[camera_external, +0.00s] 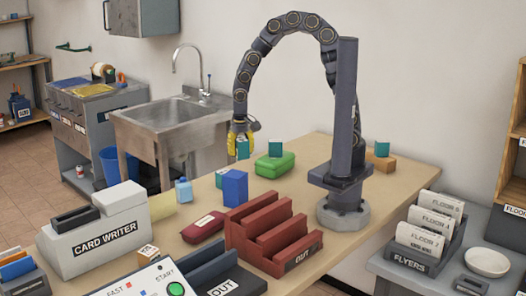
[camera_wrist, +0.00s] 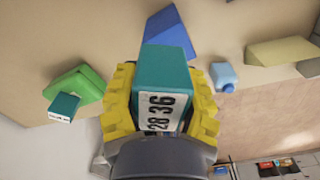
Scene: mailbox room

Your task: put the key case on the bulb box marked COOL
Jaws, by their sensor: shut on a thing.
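My gripper (camera_external: 240,138) is raised above the table, left of the green case. It is shut on a teal box (camera_wrist: 163,72), whose white label reads 28 36 in the wrist view. A third teal box (camera_external: 382,149) sits on an orange-brown box (camera_external: 380,163) behind my arm's base. A dark red case (camera_external: 203,227) lies nearer the front. I cannot read COOL on anything, nor tell which thing is the key case.
A blue box (camera_external: 235,188) and a small light-blue bottle (camera_external: 184,191) stand on the table (camera_external: 310,155). A red stepped rack (camera_external: 272,235) marked OUT and the card writer (camera_external: 98,235) are in front. A sink (camera_external: 175,115) is behind. Table between green case and blue box is fairly clear.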

